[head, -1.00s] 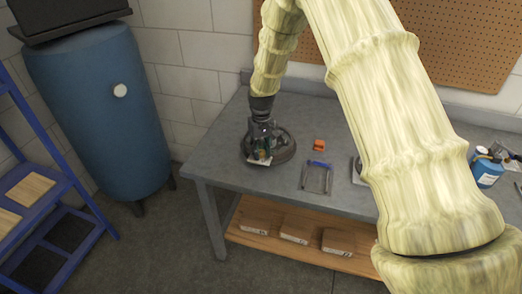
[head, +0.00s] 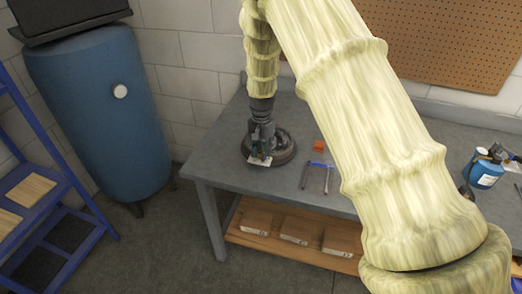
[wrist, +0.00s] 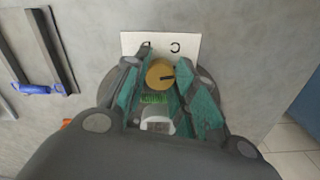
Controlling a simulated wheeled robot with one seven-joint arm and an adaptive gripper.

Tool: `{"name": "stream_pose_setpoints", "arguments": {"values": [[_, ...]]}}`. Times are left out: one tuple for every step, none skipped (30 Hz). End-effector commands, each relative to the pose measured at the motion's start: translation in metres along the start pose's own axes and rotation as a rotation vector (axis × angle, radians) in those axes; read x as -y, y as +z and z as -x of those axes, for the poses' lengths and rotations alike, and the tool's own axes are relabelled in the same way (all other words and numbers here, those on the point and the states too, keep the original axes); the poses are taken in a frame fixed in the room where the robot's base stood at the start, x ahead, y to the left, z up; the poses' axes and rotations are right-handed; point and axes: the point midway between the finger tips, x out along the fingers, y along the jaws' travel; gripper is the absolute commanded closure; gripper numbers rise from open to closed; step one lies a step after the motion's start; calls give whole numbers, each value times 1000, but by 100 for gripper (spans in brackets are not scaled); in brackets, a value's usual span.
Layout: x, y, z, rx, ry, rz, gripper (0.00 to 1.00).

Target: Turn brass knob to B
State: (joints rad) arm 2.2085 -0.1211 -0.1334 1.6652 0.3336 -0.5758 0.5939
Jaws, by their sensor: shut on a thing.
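The brass knob (wrist: 160,73) is a small round golden disc with a dark pointer line running from its middle toward the right. My gripper (wrist: 161,62) is shut on it, one teal-padded finger on each side. Behind the knob a white card (wrist: 188,43) shows a dark letter that looks like a C; other letters are hidden or unreadable. In the head view my gripper points down over a dark round base (head: 285,151) on the bench, with the white card (head: 259,162) at its front. The knob is too small to read there.
A U-shaped tool with a blue part (head: 318,165) lies right of the base, beside an orange block (head: 318,145). A blue container (head: 486,174) stands at the bench's right. The grey bench (head: 220,150) is clear left of the base. A blue tank (head: 100,110) stands at left.

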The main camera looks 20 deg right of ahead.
Motion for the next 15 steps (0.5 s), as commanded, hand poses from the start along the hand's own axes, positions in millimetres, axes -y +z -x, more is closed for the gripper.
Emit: {"name": "stream_pose_setpoints", "arguments": {"values": [[1, -1, 1, -3, -2, -29, 97], [1, -1, 1, -3, -1, -47, 97], [1, -1, 2, -3, -2, -71, 97], [1, -1, 2, -3, -2, -87, 97], [1, -1, 2, -4, -2, -103, 97], [1, -1, 2, -4, -2, -120, 97], [1, -1, 2, -4, -2, -132, 97], [1, -1, 1, -4, -2, -144, 97], [1, -1, 2, -4, -2, -157, 97], [1, -1, 1, -4, -2, -166, 97], [1, -1, 1, -3, -3, -174, 97], [1, -1, 1, -3, -3, -184, 97], [2, -1, 1, -3, -3, -189, 97], [2, -1, 1, -3, -3, -193, 97], [2, -1, 1, -3, -3, -198, 97]]}}
